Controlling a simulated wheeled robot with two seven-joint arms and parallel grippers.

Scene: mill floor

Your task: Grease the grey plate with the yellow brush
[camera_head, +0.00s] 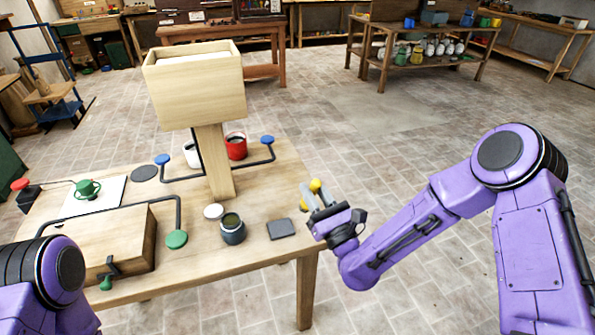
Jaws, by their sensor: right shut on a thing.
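The grey plate (281,229) is a small dark square lying flat near the right edge of the wooden table (262,192). My right gripper (315,196) is just right of the plate and above the table's right edge. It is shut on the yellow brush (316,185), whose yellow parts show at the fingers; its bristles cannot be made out. A dark grey jar (233,235) with greenish contents stands open left of the plate, with a round white lid (213,211) behind it. Only part of my left arm shows at lower left; its gripper is out of view.
A tall wooden hopper (194,88) rises from the table behind the jar. A wooden box (105,237), a green-ended lever (177,239), a red can (236,146) and blue-knobbed levers (267,140) occupy the left and back. Floor right of the table is open.

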